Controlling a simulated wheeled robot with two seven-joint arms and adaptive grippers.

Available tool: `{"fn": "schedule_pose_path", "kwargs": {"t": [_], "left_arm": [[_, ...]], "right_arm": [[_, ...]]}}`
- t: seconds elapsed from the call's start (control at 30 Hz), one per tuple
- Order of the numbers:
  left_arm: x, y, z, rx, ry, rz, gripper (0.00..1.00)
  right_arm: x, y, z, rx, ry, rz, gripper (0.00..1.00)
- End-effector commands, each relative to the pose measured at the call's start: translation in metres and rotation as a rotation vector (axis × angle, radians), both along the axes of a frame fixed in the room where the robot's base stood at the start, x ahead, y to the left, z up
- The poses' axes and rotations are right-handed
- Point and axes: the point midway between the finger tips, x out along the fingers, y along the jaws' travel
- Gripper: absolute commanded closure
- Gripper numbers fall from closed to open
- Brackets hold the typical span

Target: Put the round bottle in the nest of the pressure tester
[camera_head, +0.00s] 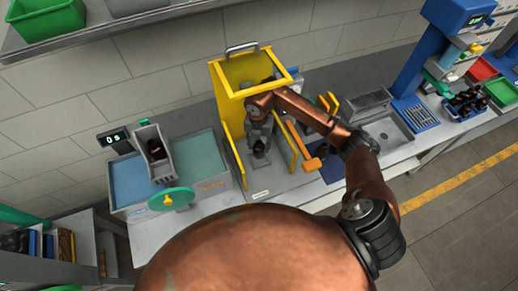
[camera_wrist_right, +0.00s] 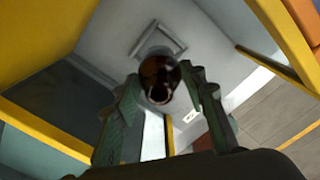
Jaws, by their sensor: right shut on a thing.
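My right gripper (camera_head: 260,143) reaches into the yellow-framed pressure tester (camera_head: 229,118) and is shut on a dark amber bottle. In the right wrist view the bottle (camera_wrist_right: 159,80) sits between the two fingers (camera_wrist_right: 165,85), its round neck toward the camera. A square raised frame on the tester's grey floor, which looks like the nest (camera_wrist_right: 180,43), lies just beyond the bottle. The bottle partly covers it. I cannot tell whether the bottle touches the floor or the nest. My left gripper is not in view.
Yellow posts and side bars stand close around my right gripper. An orange lever (camera_head: 303,146) is at the tester's right. A grey bin (camera_head: 143,139) with a dark bottle (camera_head: 156,149) stands left. A rack with dark bottles (camera_head: 465,101) is far right.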

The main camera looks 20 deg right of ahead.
Motion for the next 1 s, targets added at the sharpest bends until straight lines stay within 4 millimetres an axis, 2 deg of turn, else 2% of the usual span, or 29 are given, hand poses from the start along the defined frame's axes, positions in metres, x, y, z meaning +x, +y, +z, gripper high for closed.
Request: {"fn": "schedule_pose_path", "kwargs": {"t": [0.27,0.47,0.57,0.87,0.9,1.0], "left_arm": [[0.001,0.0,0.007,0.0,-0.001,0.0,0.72],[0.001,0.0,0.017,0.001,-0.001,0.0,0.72],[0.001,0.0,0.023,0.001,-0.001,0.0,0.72],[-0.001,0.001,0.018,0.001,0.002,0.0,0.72],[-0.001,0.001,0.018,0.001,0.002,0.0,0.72],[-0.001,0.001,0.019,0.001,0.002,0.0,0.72]], "right_arm": [[0.0,0.0,-0.02,0.002,-0.001,-0.001,0.88],[-0.001,0.0,-0.047,0.001,0.002,-0.003,0.88],[0.004,-0.001,-0.051,0.001,-0.002,-0.002,0.88],[0.004,-0.001,-0.056,-0.001,-0.003,-0.001,0.88],[0.004,-0.001,-0.056,0.0,-0.002,-0.001,0.6],[0.004,-0.001,-0.056,0.0,-0.002,-0.001,0.53]]}}
